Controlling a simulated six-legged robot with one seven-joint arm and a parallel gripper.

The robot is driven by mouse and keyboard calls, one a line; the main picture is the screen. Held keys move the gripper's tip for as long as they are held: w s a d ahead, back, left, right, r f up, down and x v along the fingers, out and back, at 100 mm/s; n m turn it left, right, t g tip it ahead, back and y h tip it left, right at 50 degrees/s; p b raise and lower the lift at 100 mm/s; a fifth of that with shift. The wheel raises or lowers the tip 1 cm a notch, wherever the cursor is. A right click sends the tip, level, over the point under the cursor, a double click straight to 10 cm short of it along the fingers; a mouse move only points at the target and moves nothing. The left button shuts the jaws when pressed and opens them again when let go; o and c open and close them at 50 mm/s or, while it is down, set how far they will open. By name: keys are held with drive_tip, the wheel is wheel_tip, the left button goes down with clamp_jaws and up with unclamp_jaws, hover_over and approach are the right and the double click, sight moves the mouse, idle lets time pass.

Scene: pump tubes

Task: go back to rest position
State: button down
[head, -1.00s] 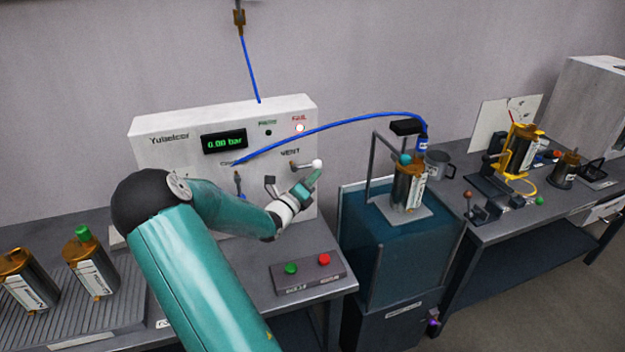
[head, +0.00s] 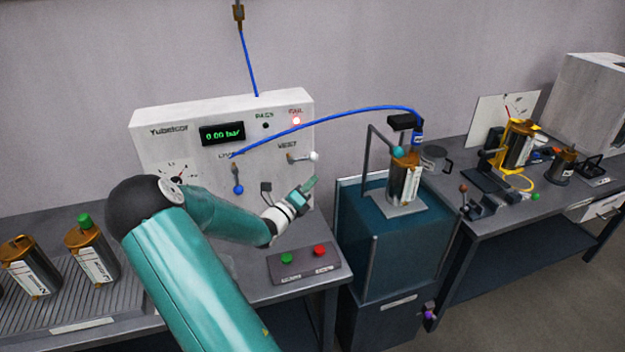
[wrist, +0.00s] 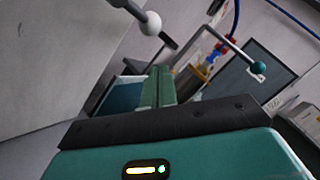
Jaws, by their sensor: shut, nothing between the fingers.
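My gripper (head: 309,187) is shut and empty. It hangs in front of the lower right part of the white test panel (head: 160,122), above the bench and apart from the button box. In the wrist view, its green fingers (wrist: 158,88) are together. The white-knobbed vent lever (head: 301,157) is just above the gripper in the head view; its white ball (wrist: 150,23) shows at the top in the wrist view. The panel display reads 0.00 bar and the red fail light is lit.
A button box (head: 304,264) with green and red buttons lies on the bench below the gripper. A tube (head: 404,180) stands on the teal tank (head: 385,240) at right, with a blue hose (head: 350,116) arching to it. Tubes (head: 91,250) stand on a ribbed tray at left.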

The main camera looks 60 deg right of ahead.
drive_tip(key=v, duration=0.9)
drive_tip(key=shift+w+a+r, duration=0.15)
drive_tip(key=shift+w+a, duration=0.1)
drive_tip(key=shift+a, duration=0.05)
